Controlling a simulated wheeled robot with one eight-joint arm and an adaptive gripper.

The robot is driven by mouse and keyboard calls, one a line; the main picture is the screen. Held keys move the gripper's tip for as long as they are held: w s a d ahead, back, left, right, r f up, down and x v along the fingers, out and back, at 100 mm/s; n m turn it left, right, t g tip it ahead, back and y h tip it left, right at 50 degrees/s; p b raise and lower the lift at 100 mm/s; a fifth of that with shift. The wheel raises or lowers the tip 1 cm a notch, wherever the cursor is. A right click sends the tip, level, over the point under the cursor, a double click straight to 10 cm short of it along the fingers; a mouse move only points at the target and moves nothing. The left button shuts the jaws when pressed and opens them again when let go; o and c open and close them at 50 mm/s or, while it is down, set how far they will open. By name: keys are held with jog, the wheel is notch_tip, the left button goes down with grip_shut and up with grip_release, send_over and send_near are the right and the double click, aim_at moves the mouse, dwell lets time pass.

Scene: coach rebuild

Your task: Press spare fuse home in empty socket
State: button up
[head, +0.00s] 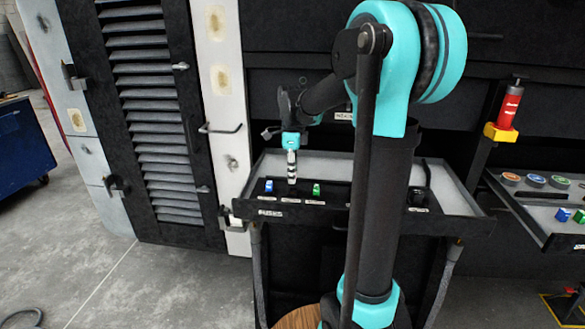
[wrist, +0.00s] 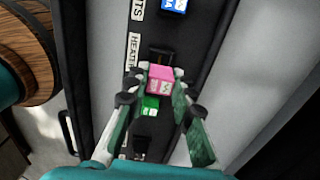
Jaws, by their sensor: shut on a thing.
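The spare fuse is a pink block (wrist: 160,79) with small white lettering, held between the fingertips of my gripper (wrist: 158,84) in the wrist view. In the head view my gripper (head: 291,178) points down over the fuse strip, between a blue fuse (head: 269,186) and a green fuse (head: 316,189). The pink fuse cannot be made out there. A dark empty socket (wrist: 161,54) shows just past the pink fuse in the wrist view, beside the HEATING label (wrist: 134,50). The fuse hides part of the strip, and I cannot tell whether it touches the socket.
The green fuse (wrist: 150,105) sits close to my fingers, and the blue fuse (wrist: 174,5) is farther up the strip. The strip lies in a grey tray (head: 262,166) with raised edges. A second tray with coloured parts (head: 511,177) stands at the right.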

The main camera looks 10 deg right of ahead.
aim_at(292, 193)
jog(key=shift+f, duration=1.8)
jog(key=shift+f, duration=0.4)
dwell(0.7)
jog(key=o, duration=0.9)
jog(key=shift+o, duration=0.2)
jog(key=o, duration=0.5)
jog(key=shift+r, duration=3.5)
